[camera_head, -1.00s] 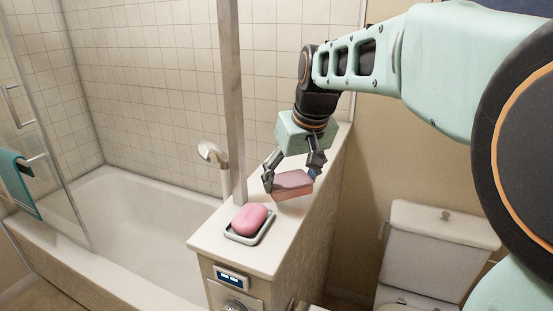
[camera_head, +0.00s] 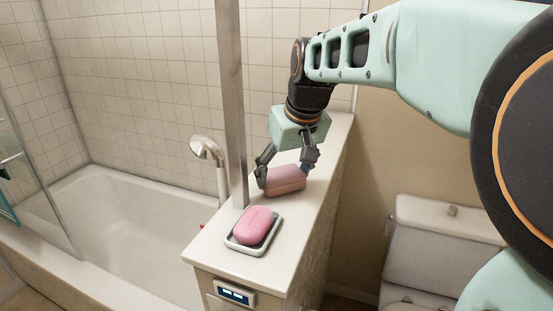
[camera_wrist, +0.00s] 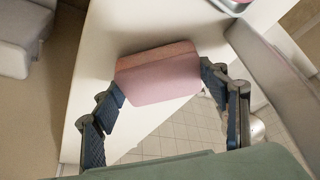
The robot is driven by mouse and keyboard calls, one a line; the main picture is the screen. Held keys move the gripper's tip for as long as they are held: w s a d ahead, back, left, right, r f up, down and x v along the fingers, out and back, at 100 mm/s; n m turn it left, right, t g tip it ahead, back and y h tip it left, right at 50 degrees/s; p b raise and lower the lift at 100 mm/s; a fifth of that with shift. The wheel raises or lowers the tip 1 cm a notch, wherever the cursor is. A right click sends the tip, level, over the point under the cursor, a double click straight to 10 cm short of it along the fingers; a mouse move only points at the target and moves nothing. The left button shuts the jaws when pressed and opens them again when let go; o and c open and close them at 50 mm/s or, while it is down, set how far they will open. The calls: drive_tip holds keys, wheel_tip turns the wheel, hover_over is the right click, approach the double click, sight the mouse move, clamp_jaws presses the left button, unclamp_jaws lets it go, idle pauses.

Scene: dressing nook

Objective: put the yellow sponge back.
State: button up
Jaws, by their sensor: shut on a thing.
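My gripper (camera_head: 286,168) is shut on a pink, rounded block (camera_head: 285,181), sponge-like in shape, with one finger at each end. No yellow sponge shows; the held block looks pink in both views. In the wrist view the block (camera_wrist: 158,75) sits level between the two dark fingers. It is over the pale ledge (camera_head: 235,262) beside the tub; I cannot tell whether it touches the ledge.
A metal post (camera_head: 232,110) rises from the ledge's left edge, close to my gripper. A shower handset (camera_head: 205,148) stands beyond it over the bathtub (camera_head: 120,215). A toilet (camera_head: 445,240) is to the right. The ledge behind my gripper looks clear.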

drive_tip(key=shift+f, duration=0.25)
drive_tip(key=shift+f, duration=0.2)
drive_tip(key=o, duration=1.3)
drive_tip(key=shift+r, duration=0.1)
